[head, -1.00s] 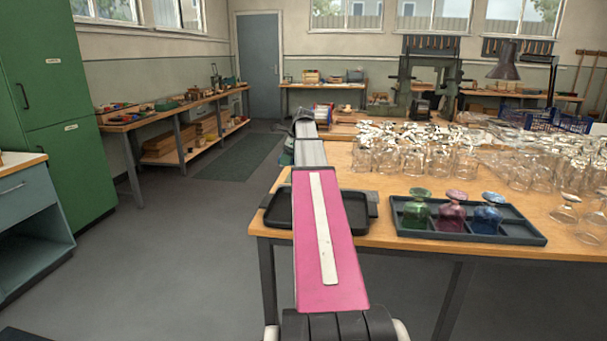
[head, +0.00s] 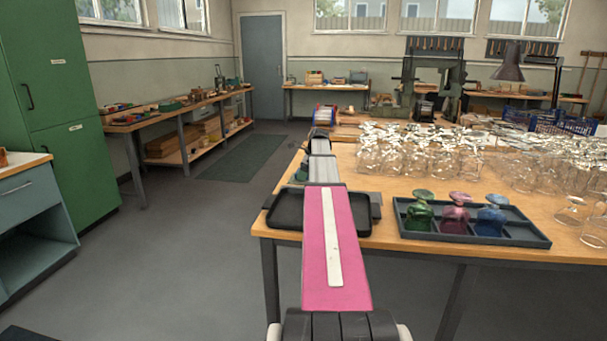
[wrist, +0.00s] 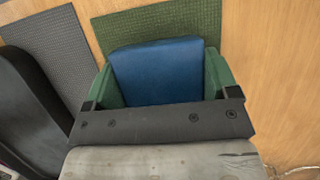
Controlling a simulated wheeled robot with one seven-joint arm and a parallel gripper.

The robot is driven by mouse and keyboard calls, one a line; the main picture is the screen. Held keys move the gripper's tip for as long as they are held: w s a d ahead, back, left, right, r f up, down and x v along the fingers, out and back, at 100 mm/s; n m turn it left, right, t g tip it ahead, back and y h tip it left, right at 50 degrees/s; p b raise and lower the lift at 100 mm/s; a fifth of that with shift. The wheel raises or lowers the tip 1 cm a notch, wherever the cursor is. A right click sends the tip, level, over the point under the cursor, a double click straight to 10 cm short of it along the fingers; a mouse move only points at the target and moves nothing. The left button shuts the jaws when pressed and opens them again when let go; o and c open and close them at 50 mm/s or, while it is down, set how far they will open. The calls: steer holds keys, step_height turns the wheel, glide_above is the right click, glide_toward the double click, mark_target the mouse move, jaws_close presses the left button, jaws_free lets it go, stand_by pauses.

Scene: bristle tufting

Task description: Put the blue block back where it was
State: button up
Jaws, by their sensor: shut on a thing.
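In the wrist view the blue block (wrist: 158,72) sits between the two green fingers of my gripper (wrist: 160,78), which are shut on it. A dark bar of the gripper hides the block's near end. Just beyond the block, a green textured mat (wrist: 165,22) lies on the wooden table, and a grey textured mat (wrist: 48,58) lies to its left. I cannot tell whether the block touches the surface below. In the head view my pink arm reaches over the table's left end; the block cannot be made out there.
A black tray (head: 283,224) lies at the table's near left corner, beside my arm. A divided dark tray (head: 521,238) with green, pink and blue glass pieces stands to the right. Many clear glasses (head: 405,160) crowd behind it. A spool (head: 323,116) stands beyond my arm.

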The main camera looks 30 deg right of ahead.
steer(key=o, duration=1)
steer(key=shift+f, duration=0.1)
steer(key=v, duration=1.2)
